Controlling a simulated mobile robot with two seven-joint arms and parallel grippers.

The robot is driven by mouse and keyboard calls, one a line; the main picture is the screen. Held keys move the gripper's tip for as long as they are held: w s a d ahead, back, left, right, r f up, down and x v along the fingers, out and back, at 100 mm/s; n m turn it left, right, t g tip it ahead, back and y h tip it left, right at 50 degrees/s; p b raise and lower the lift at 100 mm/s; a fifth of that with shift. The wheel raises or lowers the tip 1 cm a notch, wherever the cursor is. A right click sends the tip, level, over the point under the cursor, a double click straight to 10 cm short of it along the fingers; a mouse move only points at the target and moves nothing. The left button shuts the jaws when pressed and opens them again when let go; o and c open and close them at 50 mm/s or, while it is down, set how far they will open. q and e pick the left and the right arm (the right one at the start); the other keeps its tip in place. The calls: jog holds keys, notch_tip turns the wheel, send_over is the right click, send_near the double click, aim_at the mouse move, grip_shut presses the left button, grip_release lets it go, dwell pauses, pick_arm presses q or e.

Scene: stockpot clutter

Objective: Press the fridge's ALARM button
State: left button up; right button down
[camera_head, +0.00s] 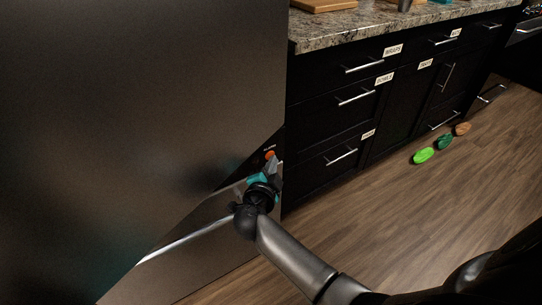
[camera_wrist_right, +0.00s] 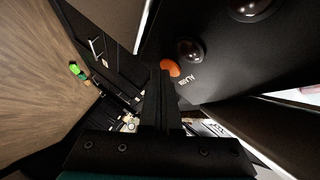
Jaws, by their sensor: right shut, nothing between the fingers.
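The fridge (camera_head: 140,110) fills the left of the head view with a dark metal face. Low near its right edge is a dark control strip with an orange button (camera_head: 269,154). In the wrist view the orange button (camera_wrist_right: 171,68) has a pale, upside-down label (camera_wrist_right: 187,79) beside it that appears to read ALARM. My right gripper (camera_head: 272,165) is shut and empty, its fingertips just below the orange button. In the wrist view the fingertips (camera_wrist_right: 160,72) overlap the button's edge and hide part of it; I cannot tell whether they touch. My left gripper is not in view.
Two dark domed knobs, one nearer (camera_wrist_right: 190,50) and one farther (camera_wrist_right: 250,8), sit on the same panel. Black labelled drawers (camera_head: 340,120) under a granite counter (camera_head: 350,28) stand right of the fridge. Green and brown items, including a bright green one (camera_head: 423,156), lie on the wooden floor (camera_head: 400,220).

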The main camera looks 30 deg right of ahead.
jog(key=shift+s, duration=0.1)
jog(key=shift+s+d+p, duration=0.1)
jog(key=shift+s+p, duration=0.6)
jog(key=s+p, duration=0.3)
jog(key=s, duration=0.2)
jog(key=shift+d, duration=0.2)
dwell(0.5)
